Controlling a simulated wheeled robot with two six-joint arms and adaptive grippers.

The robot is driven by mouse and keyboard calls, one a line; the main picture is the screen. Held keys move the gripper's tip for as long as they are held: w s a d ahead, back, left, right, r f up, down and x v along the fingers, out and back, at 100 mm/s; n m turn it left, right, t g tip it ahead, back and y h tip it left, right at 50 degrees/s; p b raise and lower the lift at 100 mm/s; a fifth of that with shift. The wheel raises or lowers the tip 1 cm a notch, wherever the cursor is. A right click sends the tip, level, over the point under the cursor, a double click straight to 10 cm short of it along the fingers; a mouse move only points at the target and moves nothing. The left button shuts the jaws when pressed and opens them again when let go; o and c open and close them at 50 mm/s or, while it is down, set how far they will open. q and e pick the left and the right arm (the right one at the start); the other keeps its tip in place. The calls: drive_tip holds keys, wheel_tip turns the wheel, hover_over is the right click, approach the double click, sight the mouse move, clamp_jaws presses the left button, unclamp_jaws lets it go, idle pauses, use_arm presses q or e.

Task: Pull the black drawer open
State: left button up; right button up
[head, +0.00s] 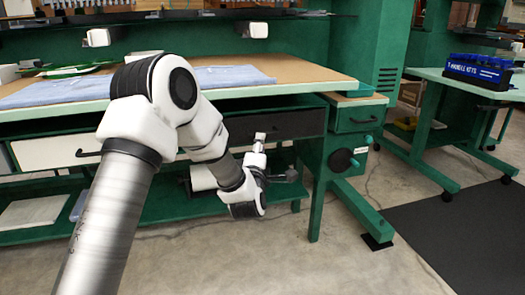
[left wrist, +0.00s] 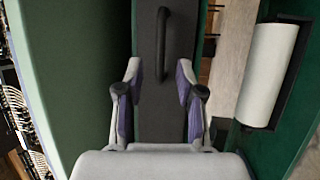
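The black drawer (head: 290,125) is set under the workbench top, right of a white drawer, and looks shut. In the left wrist view its dark front (left wrist: 150,110) runs up the middle, with a black bar handle (left wrist: 163,45) on it. My left gripper (head: 259,141) is in front of the drawer in the head view, and my arm hides the drawer's left part. In the left wrist view the gripper (left wrist: 159,72) is open, its two fingers apart and empty, with the handle's near end showing between the fingertips. Contact cannot be told. My right gripper is out of view.
The green workbench (head: 275,88) carries a blue cloth (head: 230,76). A lower shelf (head: 50,235) holds flat items. Floor ahead is clear.

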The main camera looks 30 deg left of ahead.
use_arm(q)
drive_tip(key=b+x, duration=0.1)
drive_tip(key=x, duration=0.4)
drive_tip(key=shift+w+a+b, duration=0.2)
drive_tip(key=shift+w+b, duration=0.2)
drive_tip(key=shift+w+a+r, duration=0.1)
drive_tip(key=shift+w, duration=0.1)
clamp_jaws()
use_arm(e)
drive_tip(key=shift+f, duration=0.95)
use_arm(q)
drive_tip(key=shift+s, duration=0.1)
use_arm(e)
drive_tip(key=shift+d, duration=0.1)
